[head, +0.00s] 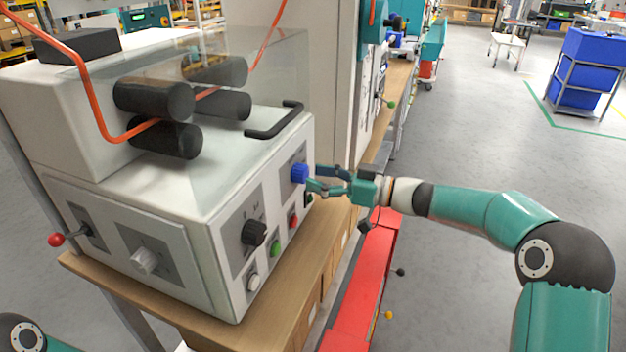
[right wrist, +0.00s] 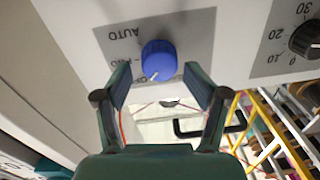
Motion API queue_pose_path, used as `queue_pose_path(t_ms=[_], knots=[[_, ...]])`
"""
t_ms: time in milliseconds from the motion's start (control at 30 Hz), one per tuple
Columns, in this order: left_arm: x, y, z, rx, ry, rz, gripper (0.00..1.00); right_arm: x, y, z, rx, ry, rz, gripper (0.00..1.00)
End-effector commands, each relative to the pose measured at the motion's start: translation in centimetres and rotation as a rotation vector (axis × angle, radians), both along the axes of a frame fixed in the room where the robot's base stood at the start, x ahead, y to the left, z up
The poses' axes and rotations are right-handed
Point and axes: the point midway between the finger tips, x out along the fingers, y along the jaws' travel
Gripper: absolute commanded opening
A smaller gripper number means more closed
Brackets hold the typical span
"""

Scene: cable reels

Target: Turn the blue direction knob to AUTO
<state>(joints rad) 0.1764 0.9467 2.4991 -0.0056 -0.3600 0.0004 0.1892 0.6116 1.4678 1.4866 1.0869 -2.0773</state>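The blue direction knob (head: 299,173) sits on the grey plate on the right-hand face of the white machine. In the right wrist view the blue knob (right wrist: 159,60) shows close, with a white mark on its lower edge. The AUTO label (right wrist: 125,33) is upside down at upper left; other labels below it are partly hidden. My right gripper (head: 312,178) is at the knob. Its fingers (right wrist: 158,85) are open, one on each side of the knob, with visible gaps. My left gripper is out of view; only a bit of that arm shows at bottom left.
A black dial (head: 254,232), a green button (head: 275,248), a red button (head: 293,221) and a white knob (head: 253,281) are on the same face. A black handle (head: 275,128) sits above. A wooden bench (head: 205,318) carries the machine. Open floor lies right.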

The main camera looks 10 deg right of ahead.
Motion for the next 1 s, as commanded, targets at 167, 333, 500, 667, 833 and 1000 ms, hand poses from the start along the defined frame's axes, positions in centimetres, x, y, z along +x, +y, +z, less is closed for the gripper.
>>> queue_pose_path(t_ms=[167,333,500,667,833,1000], knots=[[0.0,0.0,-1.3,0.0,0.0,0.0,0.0,-0.7,-1.3,-0.2,-0.001,-0.002,-0.003,0.67],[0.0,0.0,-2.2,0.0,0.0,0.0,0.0,-1.3,-2.3,-0.3,0.0,-0.001,-0.004,0.67],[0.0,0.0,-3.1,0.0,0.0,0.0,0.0,-1.9,-3.3,-0.2,0.0,0.0,-0.004,0.67],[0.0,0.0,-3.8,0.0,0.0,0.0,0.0,-2.5,-4.3,-0.2,0.0,-0.001,-0.005,0.67],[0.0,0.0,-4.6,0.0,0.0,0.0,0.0,-3.2,-5.2,-0.2,-0.001,-0.002,-0.004,0.67],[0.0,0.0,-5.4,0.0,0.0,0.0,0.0,-3.7,-6.3,-0.2,0.0,-0.001,-0.005,0.67]])
